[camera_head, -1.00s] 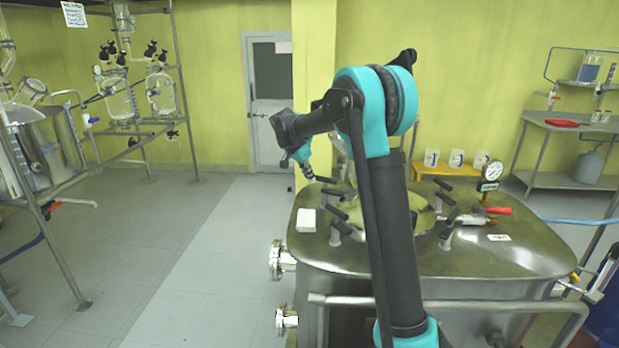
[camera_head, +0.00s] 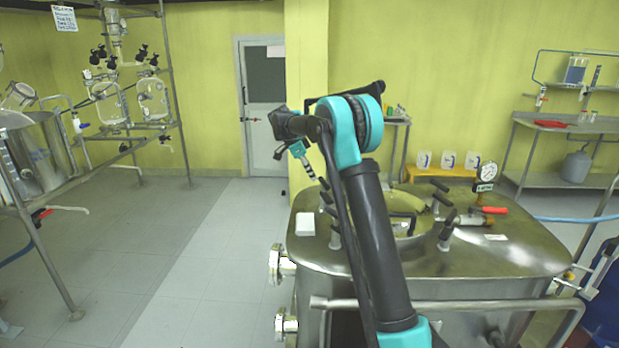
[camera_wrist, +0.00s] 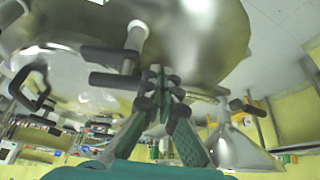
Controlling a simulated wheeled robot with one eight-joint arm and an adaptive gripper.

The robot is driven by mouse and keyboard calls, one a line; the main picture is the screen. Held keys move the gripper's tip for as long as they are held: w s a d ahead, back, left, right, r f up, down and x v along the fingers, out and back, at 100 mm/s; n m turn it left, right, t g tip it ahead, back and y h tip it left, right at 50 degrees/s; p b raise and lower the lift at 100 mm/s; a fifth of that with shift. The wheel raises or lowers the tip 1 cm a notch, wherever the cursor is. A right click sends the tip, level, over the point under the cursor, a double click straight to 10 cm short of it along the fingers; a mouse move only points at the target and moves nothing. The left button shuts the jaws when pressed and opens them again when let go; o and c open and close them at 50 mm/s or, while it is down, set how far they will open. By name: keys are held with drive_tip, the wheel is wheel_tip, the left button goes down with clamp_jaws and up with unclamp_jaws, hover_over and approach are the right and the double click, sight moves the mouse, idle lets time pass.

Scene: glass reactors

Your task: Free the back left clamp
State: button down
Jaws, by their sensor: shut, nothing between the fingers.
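A steel vessel (camera_head: 450,262) has a round lid (camera_head: 408,203) ringed by clamps with black bar handles. On its left side, the rearmost visible handle, the back left clamp (camera_head: 325,184), stands just right of and below my gripper (camera_head: 311,173). Two more black handles show just in front of it. In the wrist view my gripper (camera_wrist: 160,78) is shut and empty. Its fingertips are close to a black clamp handle (camera_wrist: 113,81) on a metal post; I cannot tell whether they touch. My arm hides part of the lid.
A pressure gauge (camera_head: 487,172) and a red-handled valve (camera_head: 492,210) are on the right. A tubular rail (camera_head: 450,304) runs along the front.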

drive_tip(key=shift+w+d, duration=0.4)
drive_tip(key=shift+d, duration=0.35)
drive_tip(key=shift+w+d, duration=0.4)
drive_tip(key=shift+d, duration=0.5)
